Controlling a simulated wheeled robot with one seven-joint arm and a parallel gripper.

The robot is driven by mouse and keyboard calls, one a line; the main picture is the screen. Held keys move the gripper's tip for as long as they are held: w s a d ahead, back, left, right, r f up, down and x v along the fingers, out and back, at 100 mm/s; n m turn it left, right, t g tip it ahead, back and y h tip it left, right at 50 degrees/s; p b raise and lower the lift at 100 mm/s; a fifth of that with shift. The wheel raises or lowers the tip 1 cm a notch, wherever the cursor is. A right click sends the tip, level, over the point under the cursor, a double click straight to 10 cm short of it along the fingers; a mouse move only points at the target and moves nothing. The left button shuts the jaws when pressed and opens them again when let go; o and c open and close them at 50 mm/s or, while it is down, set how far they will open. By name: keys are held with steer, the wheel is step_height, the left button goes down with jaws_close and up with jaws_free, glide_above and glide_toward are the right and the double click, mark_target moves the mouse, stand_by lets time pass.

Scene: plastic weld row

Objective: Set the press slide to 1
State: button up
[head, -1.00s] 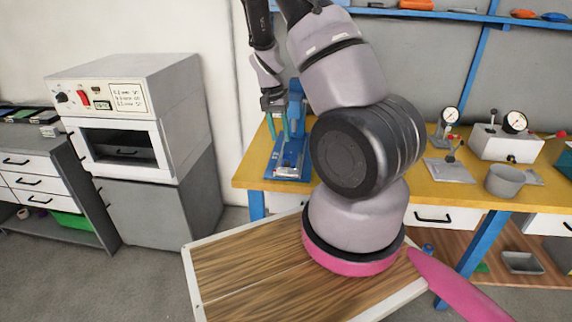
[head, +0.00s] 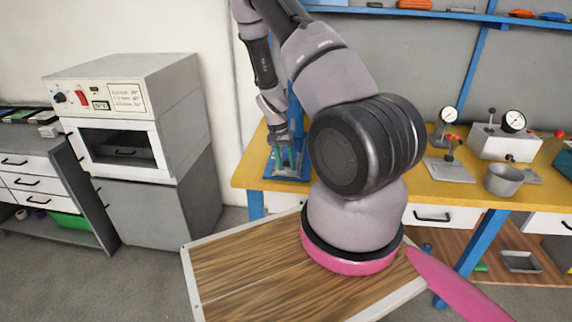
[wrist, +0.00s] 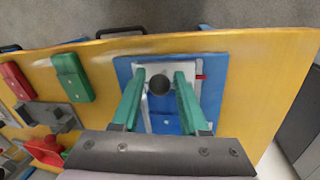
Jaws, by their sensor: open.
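The blue press (head: 291,174) stands at the left end of the yellow bench, partly hidden by my arm and gripper. In the wrist view its blue base (wrist: 211,104) carries a pale plate (wrist: 193,70) with a dark round knob (wrist: 159,85) and a small red mark (wrist: 201,77) at the right edge. My gripper (wrist: 160,75) is open, with its green fingers on either side of the knob. I cannot tell whether they touch it. In the head view my gripper (head: 285,158) is down in front of the press.
The yellow bench (head: 450,192) also holds a lever device (head: 449,165), a gauge box (head: 505,142) and a grey cup (head: 504,180). In the wrist view, red (wrist: 16,80) and green (wrist: 72,77) blocks lie left of the press. A white oven (head: 120,120) stands at left.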

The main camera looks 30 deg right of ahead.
jaws_close()
stand_by(1.4)
